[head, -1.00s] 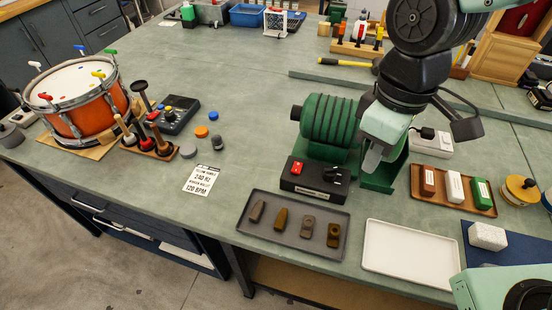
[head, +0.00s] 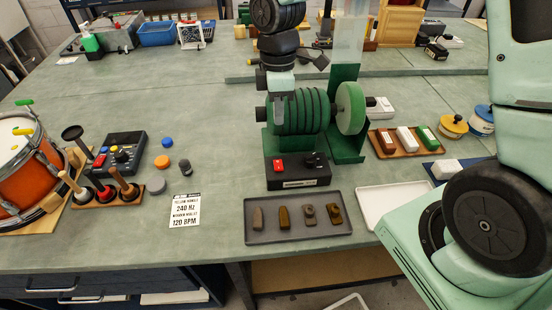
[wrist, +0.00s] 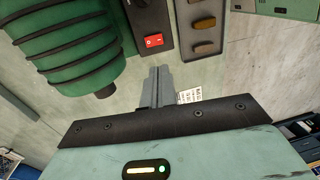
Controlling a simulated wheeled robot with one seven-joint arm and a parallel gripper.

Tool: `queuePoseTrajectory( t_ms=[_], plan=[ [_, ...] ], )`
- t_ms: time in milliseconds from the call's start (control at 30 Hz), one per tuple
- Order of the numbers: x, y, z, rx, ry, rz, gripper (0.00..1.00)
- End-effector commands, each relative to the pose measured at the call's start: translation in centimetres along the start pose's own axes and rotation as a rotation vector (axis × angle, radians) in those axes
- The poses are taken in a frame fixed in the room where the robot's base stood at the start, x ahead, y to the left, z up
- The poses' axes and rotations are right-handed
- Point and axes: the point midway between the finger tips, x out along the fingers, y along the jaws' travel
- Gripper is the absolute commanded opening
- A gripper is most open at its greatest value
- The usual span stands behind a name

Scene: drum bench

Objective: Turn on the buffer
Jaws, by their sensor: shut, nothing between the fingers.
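The buffer has a green ribbed motor (head: 300,112) with a green wheel (head: 350,108) on its right end. Its black control box (head: 298,178) stands in front, with a red rocker switch (head: 279,164) on the left and a black knob to the right. The switch also shows in the wrist view (wrist: 153,40), ahead of the fingers. My gripper (head: 278,118) is above and behind the box, over the motor's left end. In the wrist view its fingers (wrist: 158,70) are together and empty, pointing towards the switch with a gap between.
A grey tray (head: 250,232) with several small pieces lies in front of the box, beside a white tray (head: 372,216). A printed card (head: 185,210) and a wooden stand (head: 105,203) of mallets are at left. Bench between card and box is clear.

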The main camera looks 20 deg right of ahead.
Motion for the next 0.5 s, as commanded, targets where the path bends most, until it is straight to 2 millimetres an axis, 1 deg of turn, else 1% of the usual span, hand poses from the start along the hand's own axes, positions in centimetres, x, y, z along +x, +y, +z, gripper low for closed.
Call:
queuePoseTrajectory(
  t_ms=[167,267,500],
  plan=[
    [1.3,-0.1,0.0,0.001,-0.002,-0.003,0.0],
    [3.0,-0.2,0.0,0.0,-0.003,-0.006,0.0],
    [7.9,-0.2,0.1,-0.001,-0.004,-0.006,0.0]
  ],
)
